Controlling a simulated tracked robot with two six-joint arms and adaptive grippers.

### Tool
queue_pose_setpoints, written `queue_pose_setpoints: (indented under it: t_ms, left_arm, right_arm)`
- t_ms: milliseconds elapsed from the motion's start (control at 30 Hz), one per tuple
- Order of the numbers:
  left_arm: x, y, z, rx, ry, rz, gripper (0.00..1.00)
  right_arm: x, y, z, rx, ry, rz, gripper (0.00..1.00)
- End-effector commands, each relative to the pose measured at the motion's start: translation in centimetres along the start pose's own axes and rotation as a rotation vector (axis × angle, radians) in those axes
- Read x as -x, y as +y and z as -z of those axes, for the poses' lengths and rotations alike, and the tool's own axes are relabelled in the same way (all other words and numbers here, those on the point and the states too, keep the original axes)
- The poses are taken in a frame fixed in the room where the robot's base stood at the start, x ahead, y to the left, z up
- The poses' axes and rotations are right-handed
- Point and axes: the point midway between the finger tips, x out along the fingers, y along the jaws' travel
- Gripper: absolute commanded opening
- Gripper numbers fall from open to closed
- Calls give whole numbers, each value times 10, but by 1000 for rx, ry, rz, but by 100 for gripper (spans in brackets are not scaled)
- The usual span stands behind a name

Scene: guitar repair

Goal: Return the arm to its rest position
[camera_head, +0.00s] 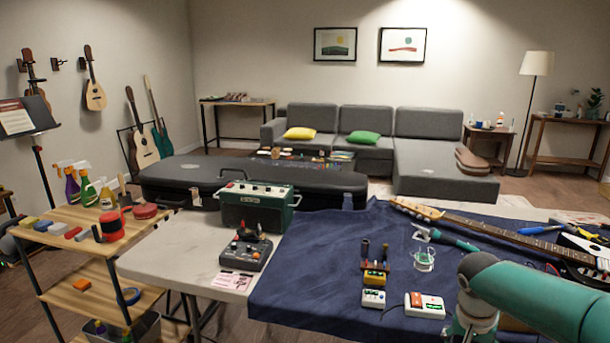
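A thick teal link of my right arm comes in from the lower right edge and bends down at a joint near the front of the table. The end of this arm is hidden or out of the picture, so my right gripper does not show. My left arm and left gripper are not in view. The work table (165,258) stands in front of me, with a dark blue cloth (310,275) over its right part. The joint of my arm hangs in front of the cloth's right side and hides part of it.
On the cloth are a guitar (510,233), a slim teal tool (450,239), a wire spool (424,260), small pedals (374,298) and a white pedal (425,305). A green amplifier (255,208) and a dark pedal (246,252) stand left. A wooden shelf (85,216) is further left.

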Motion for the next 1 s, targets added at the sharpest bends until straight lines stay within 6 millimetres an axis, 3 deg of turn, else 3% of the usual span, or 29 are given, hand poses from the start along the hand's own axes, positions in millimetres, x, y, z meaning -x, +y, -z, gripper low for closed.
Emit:
queue_pose_setpoints:
  t_ms: [167,267,333,500,600,700,733,867,1000]
  left_arm:
    - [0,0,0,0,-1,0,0]
    - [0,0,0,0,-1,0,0]
    - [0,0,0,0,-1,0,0]
    - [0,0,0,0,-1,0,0]
    - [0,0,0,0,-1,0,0]
    - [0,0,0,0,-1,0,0]
    - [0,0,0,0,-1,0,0]
    - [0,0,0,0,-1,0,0]
    - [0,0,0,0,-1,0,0]
  right_arm:
    - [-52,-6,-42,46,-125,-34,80]
    - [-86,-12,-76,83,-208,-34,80]
    - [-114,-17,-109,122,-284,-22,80]
    - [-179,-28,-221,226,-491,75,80]
    - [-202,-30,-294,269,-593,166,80]
    - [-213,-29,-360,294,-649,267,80]
    - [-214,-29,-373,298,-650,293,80]
    - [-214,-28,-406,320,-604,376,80]
    - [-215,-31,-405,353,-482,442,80]
